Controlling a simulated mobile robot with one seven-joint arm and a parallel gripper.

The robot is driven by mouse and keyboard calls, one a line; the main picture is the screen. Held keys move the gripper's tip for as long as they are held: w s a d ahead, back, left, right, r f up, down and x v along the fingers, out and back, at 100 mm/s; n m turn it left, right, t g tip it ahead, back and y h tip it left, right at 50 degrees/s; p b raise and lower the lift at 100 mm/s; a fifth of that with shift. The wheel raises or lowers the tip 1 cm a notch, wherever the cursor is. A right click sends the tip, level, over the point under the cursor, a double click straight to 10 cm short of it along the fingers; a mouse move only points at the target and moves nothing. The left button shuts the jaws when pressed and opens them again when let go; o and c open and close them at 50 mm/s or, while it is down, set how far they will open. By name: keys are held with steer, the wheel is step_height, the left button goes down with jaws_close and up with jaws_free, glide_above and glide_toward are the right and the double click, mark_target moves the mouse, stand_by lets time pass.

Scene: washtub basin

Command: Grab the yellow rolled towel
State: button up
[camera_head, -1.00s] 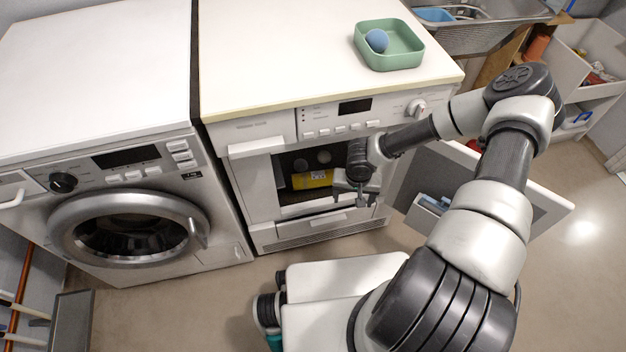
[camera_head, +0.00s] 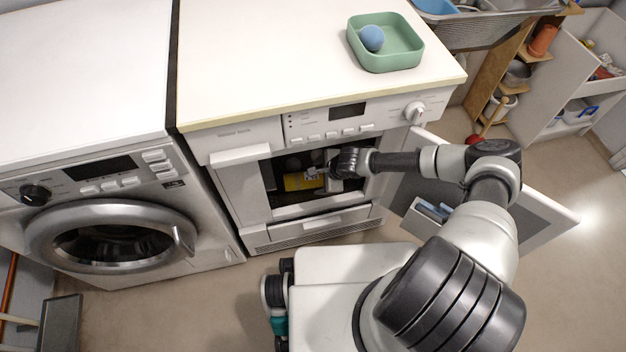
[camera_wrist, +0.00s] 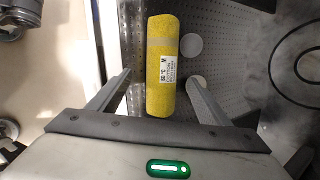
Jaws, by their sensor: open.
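The yellow rolled towel (camera_head: 305,181) lies inside the open machine on the right. In the wrist view the towel (camera_wrist: 162,95) is a yellow roll with a white label and a pale band, lying on a perforated dark metal surface. My gripper (camera_head: 322,172) is at the machine's opening, close to the towel. In the wrist view my gripper (camera_wrist: 160,84) is open, with one finger on each side of the towel's near end. I cannot tell whether either finger touches it. The arm hides part of the opening in the head view.
The open machine door (camera_head: 480,205) stands to the right, below my arm. A green tray (camera_head: 408,58) with a blue ball (camera_head: 372,38) sits on the countertop (camera_head: 270,60). A closed front-loading washer (camera_head: 115,240) stands at the left. Shelves stand at the upper right.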

mark_target(314, 178)
steer(key=b+x, duration=0.2)
steer(key=x, duration=0.5)
steer(key=shift+w+f+b, duration=0.25)
steer(key=shift+w+b, duration=0.05)
steer(key=shift+b, duration=0.05)
steer(key=c, duration=0.9)
steer(key=shift+r, duration=0.15)
